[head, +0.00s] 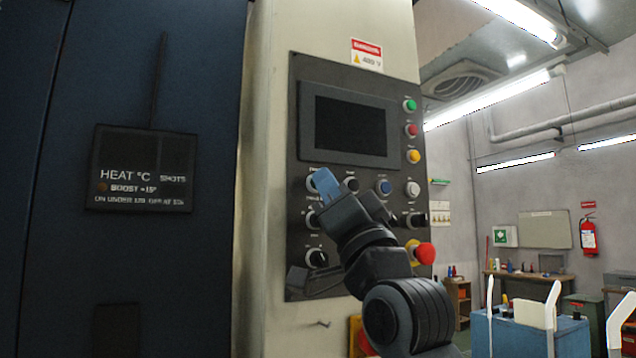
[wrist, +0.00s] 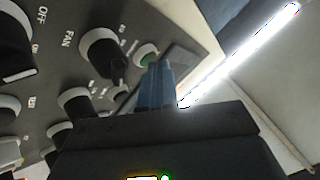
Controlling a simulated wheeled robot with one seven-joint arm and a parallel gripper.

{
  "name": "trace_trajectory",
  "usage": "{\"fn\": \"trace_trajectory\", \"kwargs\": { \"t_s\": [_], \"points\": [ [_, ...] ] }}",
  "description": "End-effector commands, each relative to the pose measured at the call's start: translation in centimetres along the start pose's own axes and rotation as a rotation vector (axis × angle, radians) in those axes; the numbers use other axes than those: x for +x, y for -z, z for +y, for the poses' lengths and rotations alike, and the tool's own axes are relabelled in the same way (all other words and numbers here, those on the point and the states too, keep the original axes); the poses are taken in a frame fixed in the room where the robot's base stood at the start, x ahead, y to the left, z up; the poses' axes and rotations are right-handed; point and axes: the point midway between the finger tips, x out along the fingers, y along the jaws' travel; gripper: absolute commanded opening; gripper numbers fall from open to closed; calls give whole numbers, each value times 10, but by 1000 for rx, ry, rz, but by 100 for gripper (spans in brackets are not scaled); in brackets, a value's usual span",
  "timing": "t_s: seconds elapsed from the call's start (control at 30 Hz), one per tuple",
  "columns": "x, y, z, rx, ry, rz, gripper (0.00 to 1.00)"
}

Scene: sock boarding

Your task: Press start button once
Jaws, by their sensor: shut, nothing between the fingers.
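My gripper (head: 326,182) is shut and empty, its blue fingertips in front of the control panel (head: 345,275), below the dark screen. In the wrist view, the shut fingers (wrist: 156,84) point at a green button with a pale ring (wrist: 147,53). The tips overlap its lower edge; I cannot tell whether they touch it. In the head view, a round control (head: 311,184) is partly hidden behind the fingertips. Another green button (head: 409,105) is at the panel's top right. I cannot read which button is marked start.
A red button (head: 411,130) and a yellow button (head: 413,156) sit right of the screen (head: 350,125). A red emergency knob (head: 426,253) sticks out at lower right. In the wrist view, the fan knob (wrist: 101,50) is close left of the fingers. Several other knobs surround them.

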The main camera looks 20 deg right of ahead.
Motion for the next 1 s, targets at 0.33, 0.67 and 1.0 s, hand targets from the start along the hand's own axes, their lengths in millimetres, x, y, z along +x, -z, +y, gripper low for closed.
{"fn": "trace_trajectory", "kwargs": {
  "t_s": [0.33,0.67,1.0],
  "points": [
    [-11,7,-7,0,0,0,0],
    [-12,8,-8,0,0,0,0],
    [-29,21,-21,0,-1,0,0]
  ]
}}
